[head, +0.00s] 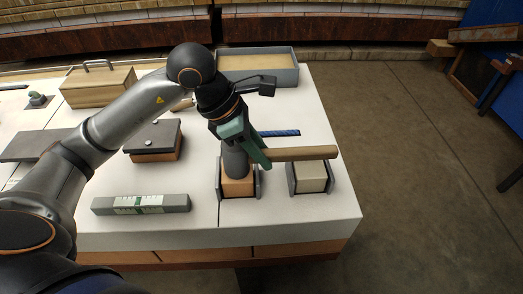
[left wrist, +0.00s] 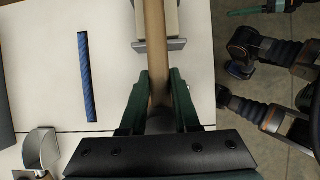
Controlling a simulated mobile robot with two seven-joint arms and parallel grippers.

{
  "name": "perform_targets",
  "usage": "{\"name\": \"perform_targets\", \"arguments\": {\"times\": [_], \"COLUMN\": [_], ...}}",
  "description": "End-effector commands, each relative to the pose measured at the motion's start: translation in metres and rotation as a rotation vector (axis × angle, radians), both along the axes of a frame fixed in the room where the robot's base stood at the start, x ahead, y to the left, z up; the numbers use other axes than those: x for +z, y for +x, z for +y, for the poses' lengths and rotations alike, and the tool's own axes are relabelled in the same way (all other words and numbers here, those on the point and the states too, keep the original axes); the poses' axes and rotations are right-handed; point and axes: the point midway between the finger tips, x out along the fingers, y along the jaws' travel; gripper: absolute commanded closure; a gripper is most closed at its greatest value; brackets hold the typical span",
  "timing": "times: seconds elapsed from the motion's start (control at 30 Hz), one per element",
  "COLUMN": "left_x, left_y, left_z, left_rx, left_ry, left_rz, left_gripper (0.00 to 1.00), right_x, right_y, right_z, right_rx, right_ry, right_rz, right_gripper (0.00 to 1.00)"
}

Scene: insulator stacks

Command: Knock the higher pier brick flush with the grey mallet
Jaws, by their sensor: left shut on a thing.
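My left gripper (head: 254,150) is shut on the wooden handle of the grey mallet. The mallet's handle (head: 305,153) points right, and its grey head (head: 235,160) hangs over the orange pier brick (head: 238,187). The head hides part of that brick's top; I cannot tell whether they touch. A beige pier brick (head: 311,177) sits in its own dark bracket to the right, under the handle's free end. In the left wrist view the handle (left wrist: 155,45) runs up between the green fingers (left wrist: 158,85).
A blue strip (head: 279,133) lies behind the bricks. A grey level-like bar (head: 141,204) lies front left. A dark plate on a brick (head: 153,138), a wooden box (head: 98,86) and a grey tray (head: 257,66) stand further back. The table's right edge is close to the beige brick.

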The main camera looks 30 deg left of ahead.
Motion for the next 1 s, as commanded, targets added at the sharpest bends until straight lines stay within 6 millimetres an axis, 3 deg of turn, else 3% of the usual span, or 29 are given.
{"name": "perform_targets", "arguments": {"times": [0.03, 0.47, 1.0], "left_x": [-0.004, -0.002, 0.043], "left_y": [-0.002, -0.002, 0.0], "left_z": [-0.001, -0.001, 0.0], "left_rx": [-0.002, -0.003, 0.0], "left_ry": [0.001, 0.001, 0.0], "left_rz": [0.008, 0.01, 0.002], "left_gripper": [1.0, 1.0, 1.0], "right_x": [-0.007, -0.005, 0.028], "right_y": [-0.001, -0.001, -0.002], "right_z": [0.0, -0.001, -0.001], "right_rx": [0.0, 0.0, 0.0], "right_ry": [-0.004, -0.004, -0.003], "right_rz": [0.003, 0.003, 0.006], "right_gripper": [0.36, 0.36, 0.36]}}
